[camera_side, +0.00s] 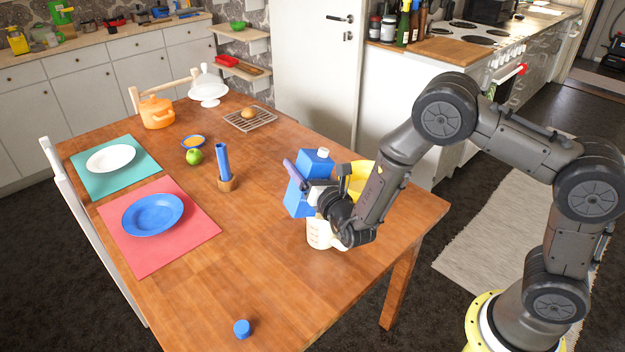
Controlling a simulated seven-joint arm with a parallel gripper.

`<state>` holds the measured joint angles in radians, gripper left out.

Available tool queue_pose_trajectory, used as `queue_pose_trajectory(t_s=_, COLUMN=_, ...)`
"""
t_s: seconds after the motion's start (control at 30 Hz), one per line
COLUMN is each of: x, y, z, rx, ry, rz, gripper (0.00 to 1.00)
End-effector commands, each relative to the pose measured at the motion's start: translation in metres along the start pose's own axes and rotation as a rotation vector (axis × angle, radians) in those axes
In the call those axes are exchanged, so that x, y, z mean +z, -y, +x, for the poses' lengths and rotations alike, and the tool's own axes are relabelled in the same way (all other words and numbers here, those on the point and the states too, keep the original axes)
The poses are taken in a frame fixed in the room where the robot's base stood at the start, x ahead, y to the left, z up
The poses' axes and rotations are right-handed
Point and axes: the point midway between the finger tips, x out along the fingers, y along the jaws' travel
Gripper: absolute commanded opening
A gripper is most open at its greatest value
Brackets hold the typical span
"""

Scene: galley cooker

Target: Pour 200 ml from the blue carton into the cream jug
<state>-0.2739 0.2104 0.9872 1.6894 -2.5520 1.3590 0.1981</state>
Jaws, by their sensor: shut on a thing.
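The blue carton (296,202) is right of the table's middle, with a white cap or spout (323,153) on top. It looks close to upright; its base is partly hidden. My gripper (317,188) reaches it from the right and is shut on it. The fingers are partly hidden, so the exact hold is unclear. The cream jug (319,234) stands on the table in front of the carton, just below my gripper. My wrist covers its right side and hides its opening. No liquid stream shows.
A yellow object (361,176) stands close behind my gripper. A blue cap-like piece (242,328) lies near the front edge. The table (215,275) is clear at front centre.

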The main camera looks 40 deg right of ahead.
Motion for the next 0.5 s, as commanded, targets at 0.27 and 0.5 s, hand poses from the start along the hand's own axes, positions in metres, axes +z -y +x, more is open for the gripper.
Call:
queue_pose_trajectory(t_s=0.27, x=0.0003, y=-0.0034, z=0.0003, rx=0.001, ry=0.002, rz=0.048, gripper=0.0)
queue_pose_trajectory(t_s=0.5, x=0.0, y=-0.0038, z=0.0003, rx=0.001, ry=0.002, rz=0.054, gripper=0.0)
